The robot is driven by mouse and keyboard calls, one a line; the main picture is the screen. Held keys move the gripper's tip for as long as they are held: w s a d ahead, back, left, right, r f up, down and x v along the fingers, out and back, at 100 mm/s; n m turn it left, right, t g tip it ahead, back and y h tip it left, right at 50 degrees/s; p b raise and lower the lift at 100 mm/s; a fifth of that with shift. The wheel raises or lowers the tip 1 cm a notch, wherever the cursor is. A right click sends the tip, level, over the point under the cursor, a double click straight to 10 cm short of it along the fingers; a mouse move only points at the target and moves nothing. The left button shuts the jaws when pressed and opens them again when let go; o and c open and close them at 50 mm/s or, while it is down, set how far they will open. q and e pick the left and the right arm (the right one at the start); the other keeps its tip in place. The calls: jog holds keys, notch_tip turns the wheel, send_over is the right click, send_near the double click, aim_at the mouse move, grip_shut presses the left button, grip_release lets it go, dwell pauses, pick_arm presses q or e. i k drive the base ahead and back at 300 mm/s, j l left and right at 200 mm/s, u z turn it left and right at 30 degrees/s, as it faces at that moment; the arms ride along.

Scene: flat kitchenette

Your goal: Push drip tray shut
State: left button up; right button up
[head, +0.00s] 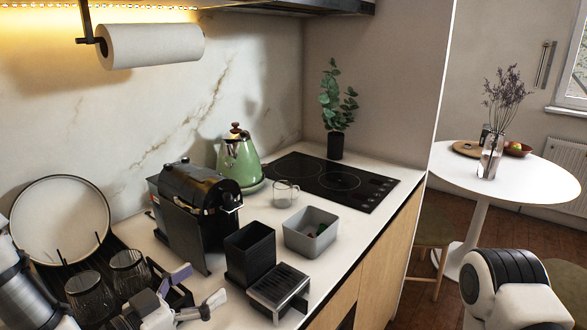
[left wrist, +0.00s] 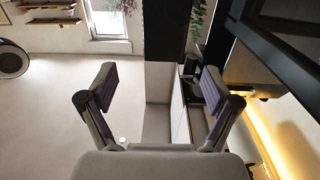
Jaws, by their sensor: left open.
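The drip tray (head: 278,287) is a dark box with a silver slotted grille, low on the counter near its front edge. It sits in front of an open black bin (head: 250,250); I cannot tell whether they touch. The black coffee machine (head: 190,215) stands behind and to the left of them. My left gripper (head: 200,288) is to the left of the drip tray in the head view, apart from it. Its fingers are spread and empty, also in the left wrist view (left wrist: 160,88). The tray does not show in the left wrist view. My right gripper is out of view.
A grey open container (head: 310,233) stands right of the black bin, with a glass cup (head: 285,193) behind it. A green kettle (head: 239,160) is farther back. A dish rack with dark glasses (head: 130,272) and a plate (head: 60,220) crowds the left.

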aim_at(284, 287)
jog(key=k+l, duration=0.25)
jog(key=k, duration=0.2)
jog(key=k+l, duration=0.25)
jog(key=k, duration=0.15)
